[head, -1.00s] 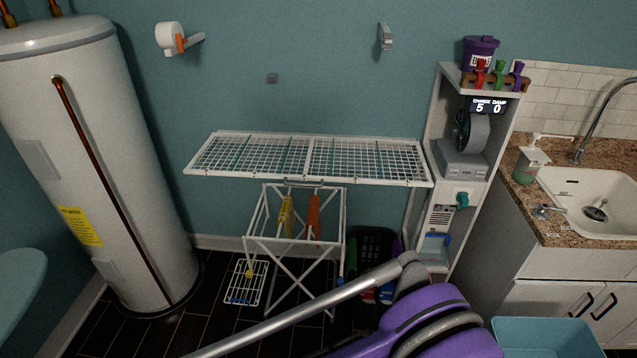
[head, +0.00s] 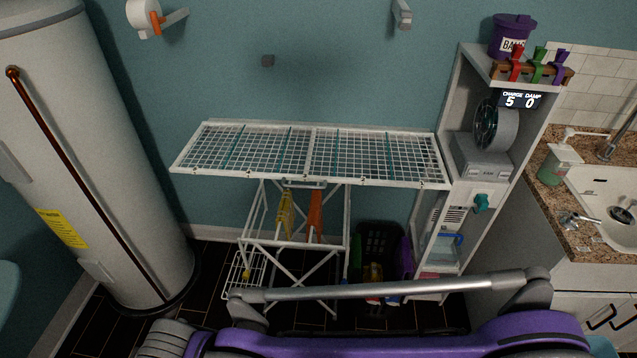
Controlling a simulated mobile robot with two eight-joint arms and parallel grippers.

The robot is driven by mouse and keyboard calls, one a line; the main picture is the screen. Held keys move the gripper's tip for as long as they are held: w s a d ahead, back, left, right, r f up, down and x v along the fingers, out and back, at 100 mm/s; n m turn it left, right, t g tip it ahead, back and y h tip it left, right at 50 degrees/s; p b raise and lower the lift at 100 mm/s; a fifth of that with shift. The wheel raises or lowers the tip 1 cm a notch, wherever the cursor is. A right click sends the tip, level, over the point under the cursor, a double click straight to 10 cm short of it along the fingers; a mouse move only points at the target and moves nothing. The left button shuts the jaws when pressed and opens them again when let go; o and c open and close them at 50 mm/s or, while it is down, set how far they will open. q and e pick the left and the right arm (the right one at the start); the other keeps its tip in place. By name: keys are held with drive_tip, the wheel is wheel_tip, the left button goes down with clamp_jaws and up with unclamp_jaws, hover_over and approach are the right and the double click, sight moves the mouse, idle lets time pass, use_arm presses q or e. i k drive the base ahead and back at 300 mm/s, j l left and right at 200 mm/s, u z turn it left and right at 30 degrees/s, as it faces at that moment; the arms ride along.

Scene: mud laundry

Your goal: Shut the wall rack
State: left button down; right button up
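The wall rack (head: 312,153) is a white wire-grid panel with a white frame and some green lines across it. It stands out from the teal wall, open and about level, in the middle of the head view. A small grey handle (head: 304,184) shows at the middle of its front edge. Neither of my grippers is in view, so their place relative to the rack cannot be seen.
Below stands a white folding frame (head: 290,243) with yellow and orange items. A shelf tower (head: 470,60) stands close at the rack's right end, a white tank (head: 110,150) at left. A purple body with a silver bar (head: 390,290) crosses the bottom foreground.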

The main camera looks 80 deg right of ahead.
sight(174, 169)
drive_tip(key=l+z, duration=0.35)
drive_tip(key=l, duration=0.15)
drive_tip(key=l+z, duration=0.45)
drive_tip(key=l, duration=1.05)
drive_tip(key=k+l+u, duration=0.1)
drive_tip(key=l, duration=0.25)
drive_tip(key=k, duration=0.1)
